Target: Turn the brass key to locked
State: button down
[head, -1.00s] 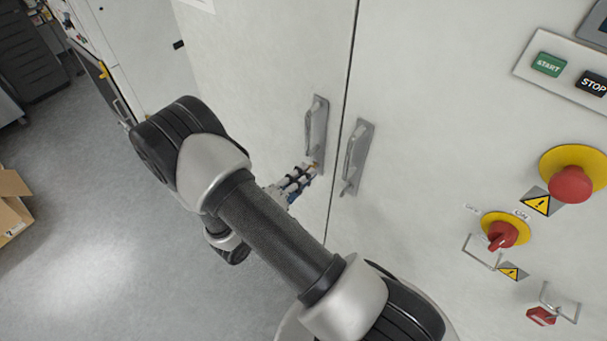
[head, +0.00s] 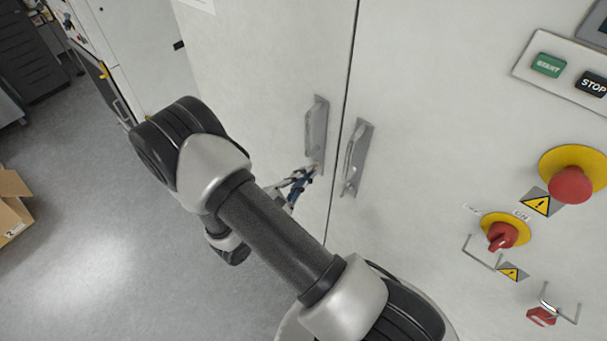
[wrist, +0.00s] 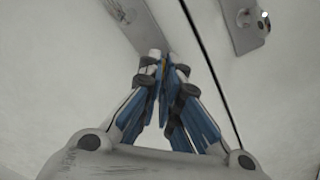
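The brass key shows only as a small yellow sliver (wrist: 164,63) between the fingertips in the wrist view. It sits at the lower end of the left door handle (head: 317,130), whose plate also shows in the wrist view (wrist: 128,18). My gripper (head: 312,171) is at that lower end, seen partly behind my arm. In the wrist view its blue-padded fingers (wrist: 165,66) come together at the tips around the key. The fingers hide most of the key, so its angle cannot be read.
A second handle (head: 357,158) is on the right door, across the dark seam. Further right are a red emergency button (head: 571,185), a red rotary switch (head: 502,236), and START (head: 549,64) and STOP (head: 592,84) buttons. Open floor (head: 90,240) lies to the left.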

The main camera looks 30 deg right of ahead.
jog(key=shift+n+p, duration=0.8)
jog(key=shift+n, duration=3.4)
jog(key=c, duration=1.8)
grip_release()
jog(key=v, duration=1.2)
